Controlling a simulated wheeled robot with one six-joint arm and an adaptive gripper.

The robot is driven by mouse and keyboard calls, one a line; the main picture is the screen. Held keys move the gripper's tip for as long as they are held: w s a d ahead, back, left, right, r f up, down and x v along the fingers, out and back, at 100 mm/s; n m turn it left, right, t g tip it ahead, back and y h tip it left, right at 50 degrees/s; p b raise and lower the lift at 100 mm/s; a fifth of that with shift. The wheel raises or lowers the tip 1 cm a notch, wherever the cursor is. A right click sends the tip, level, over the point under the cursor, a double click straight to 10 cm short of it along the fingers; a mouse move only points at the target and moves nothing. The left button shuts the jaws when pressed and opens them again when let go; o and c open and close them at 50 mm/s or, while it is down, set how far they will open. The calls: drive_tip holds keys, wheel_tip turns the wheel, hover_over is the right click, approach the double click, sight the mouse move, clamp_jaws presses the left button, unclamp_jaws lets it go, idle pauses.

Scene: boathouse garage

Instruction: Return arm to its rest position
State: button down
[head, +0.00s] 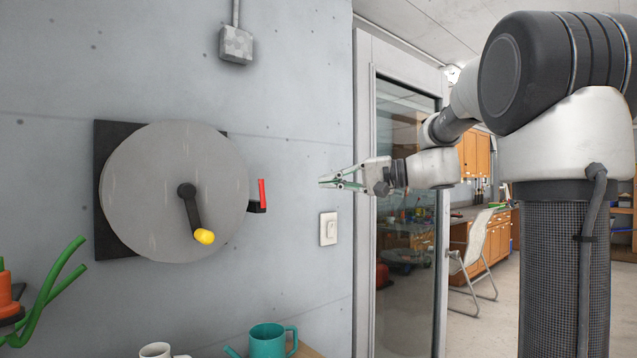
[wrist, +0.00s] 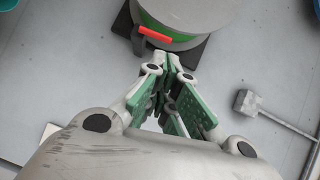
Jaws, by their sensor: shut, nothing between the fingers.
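My gripper (head: 322,183) is at the middle of the head view, at the end of my outstretched arm, pointing left. Its fingers are shut with nothing between them. It is apart from the round grey reel (head: 150,185) on the wall and from the red lever (head: 262,192) at the reel's right side. In the wrist view my gripper (wrist: 168,62) has its green-padded fingers together, with the red lever (wrist: 155,34) just beyond the tips. The reel has a black crank with a yellow knob (head: 204,236) hanging down to the right.
A light switch (head: 328,229) is on the wall below my gripper. A glass door (head: 405,210) stands behind my forearm. A teal watering can (head: 268,340) and a white mug (head: 156,350) are at the bottom. A grey box (head: 236,45) with conduit is above. A folding chair (head: 476,255) is at right.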

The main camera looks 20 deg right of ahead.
idle(0.5)
drive_tip(key=s+d+f+m+g+h, duration=0.1)
drive_tip(key=s+d+f+h, duration=0.15)
drive_tip(key=f, duration=0.35)
drive_tip(key=s+d+f+g+h, duration=0.2)
drive_tip(key=s+f, duration=0.2)
drive_tip(key=f, duration=0.3)
drive_tip(key=s+d+f+m+g+h, duration=0.1)
drive_tip(key=s+d+f+h, duration=0.1)
drive_tip(key=s+f+h, duration=0.3)
drive_tip(key=s+d+f+n+h, duration=0.2)
drive_tip(key=s+f+n, duration=0.1)
drive_tip(key=s, duration=0.5)
drive_tip(key=s+d+f+n+g+h, duration=0.1)
drive_tip(key=s+f+n, duration=0.3)
drive_tip(key=s, duration=0.4)
drive_tip(key=shift+d+f+h, duration=0.45)
drive_tip(key=shift+f+h, duration=0.1)
drive_tip(key=shift+h, duration=0.2)
